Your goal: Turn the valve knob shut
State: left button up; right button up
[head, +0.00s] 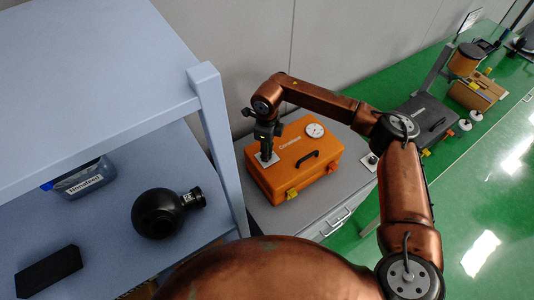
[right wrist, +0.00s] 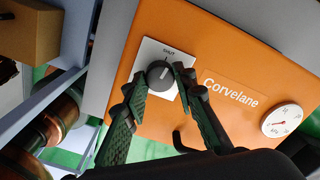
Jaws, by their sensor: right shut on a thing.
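The valve knob (right wrist: 160,76) is a dark round knob with a light pointer line, on a white square plate (right wrist: 149,53) on the orange Corvelane case (right wrist: 237,62). Small lettering sits on the plate above the knob; the pointer seems to tilt toward it, but the exact angle is unclear. My right gripper (right wrist: 161,80) has a finger on either side of the knob and is shut on it. In the head view my right gripper (head: 266,152) reaches down onto the plate at the left of the orange case (head: 290,163), hiding the knob. My left gripper is not in view.
The case has a round gauge (head: 315,130) and a black handle (head: 308,160). It sits on a grey cabinet (head: 300,222).

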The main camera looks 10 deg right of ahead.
jog(key=shift+n+b, duration=0.35)
jog(key=shift+n, duration=0.25)
jog(key=o, duration=1.2)
jog(key=shift+c, duration=0.2)
jog(key=shift+r, duration=0.1)
notch_tip(320, 180, up, 12)
